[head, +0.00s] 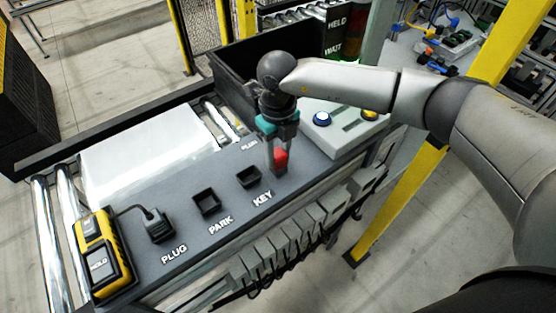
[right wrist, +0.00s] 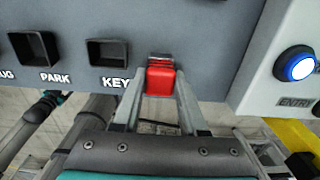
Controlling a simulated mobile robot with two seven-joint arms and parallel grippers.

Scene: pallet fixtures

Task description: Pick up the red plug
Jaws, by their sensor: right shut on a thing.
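The red plug (head: 281,158) is between the fingers of my right gripper (head: 277,168), at the right end of the grey panel (head: 228,221), just right of the KEY socket (head: 249,178). In the right wrist view, the red plug (right wrist: 160,80) sits between the two fingertips of the gripper (right wrist: 160,88), which are shut on its sides. A dark and metallic part shows just beyond the plug at the panel. I cannot tell whether the plug is still seated there. My left gripper is not in view.
The PARK socket (head: 207,203) looks empty. A black plug (head: 157,226) with a cord stands at the PLUG label, beside a yellow-black device (head: 101,256). A control box with a blue button (head: 322,119) stands right of the gripper. A black bin (head: 231,88) is behind.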

